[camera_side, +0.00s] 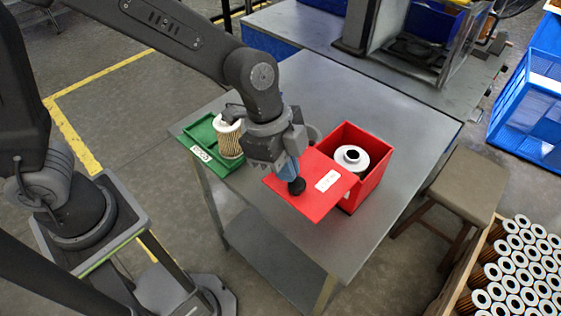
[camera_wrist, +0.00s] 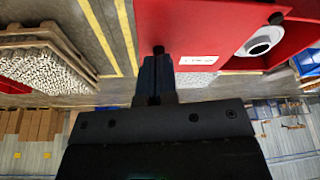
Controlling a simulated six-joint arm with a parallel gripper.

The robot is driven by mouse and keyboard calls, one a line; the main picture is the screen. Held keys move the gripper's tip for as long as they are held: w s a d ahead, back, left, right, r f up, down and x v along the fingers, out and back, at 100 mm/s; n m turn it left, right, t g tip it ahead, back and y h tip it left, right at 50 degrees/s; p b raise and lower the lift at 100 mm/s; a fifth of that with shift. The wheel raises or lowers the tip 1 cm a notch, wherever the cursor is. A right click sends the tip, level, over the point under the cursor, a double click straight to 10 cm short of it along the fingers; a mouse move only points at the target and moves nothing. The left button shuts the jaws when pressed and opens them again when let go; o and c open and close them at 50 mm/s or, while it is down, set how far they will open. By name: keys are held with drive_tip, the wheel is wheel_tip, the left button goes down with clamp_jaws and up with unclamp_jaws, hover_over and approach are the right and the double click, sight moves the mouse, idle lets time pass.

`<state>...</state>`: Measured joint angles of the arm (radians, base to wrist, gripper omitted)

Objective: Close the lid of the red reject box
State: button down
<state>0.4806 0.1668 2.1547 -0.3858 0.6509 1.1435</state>
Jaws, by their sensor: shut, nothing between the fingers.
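The red reject box (camera_side: 373,183) stands on the grey table with its top partly uncovered. Its flat red lid (camera_side: 315,200) with a white label reaches out past the box's left side; it also shows in the wrist view (camera_wrist: 205,25). A white cartridge with a dark centre (camera_side: 352,158) shows in the uncovered part. My gripper (camera_side: 293,178) is shut and empty, pointing down at the lid's outer part. A dark round piece is at the fingertips; I cannot tell whether it belongs to the lid. In the wrist view the fingers (camera_wrist: 157,70) end at the lid's edge.
A green tray (camera_side: 203,143) with a label holds a pleated cartridge (camera_side: 229,138) left of my gripper. The table (camera_side: 390,100) is clear behind the box. A stool (camera_side: 460,185) and a crate of several cartridges stand off to the right.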

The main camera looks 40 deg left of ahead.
sight(356, 178)
drive_tip(key=shift+w+d+n, duration=0.1)
drive_tip(key=shift+d+n, duration=0.3)
drive_tip(key=shift+w+d+n+t, duration=0.3)
drive_tip(key=shift+d+n+t, duration=0.1)
drive_tip(key=shift+d+n, duration=0.4)
drive_tip(key=w+d+n, duration=0.1)
drive_tip(key=d+n, duration=0.1)
drive_tip(key=w+d+n+t+y, duration=0.1)
drive_tip(key=w+d+n, duration=0.1)
drive_tip(key=n, duration=0.1)
drive_tip(key=shift+w, duration=0.25)
drive_tip(key=w+n, duration=0.2)
drive_tip(key=w+d+n+y, duration=0.1)
drive_tip(key=w+n, duration=0.1)
drive_tip(key=w+d+n+t+y, duration=0.1)
drive_tip(key=n, duration=0.1)
drive_tip(key=shift+w+n, duration=0.3)
drive_tip(key=shift+w, duration=0.1)
drive_tip(key=shift+w+a+n+y, duration=0.1)
drive_tip(key=shift+w+n+y, duration=0.3)
drive_tip(key=shift+w+n, duration=0.95)
drive_tip(key=shift+w+m, duration=0.35)
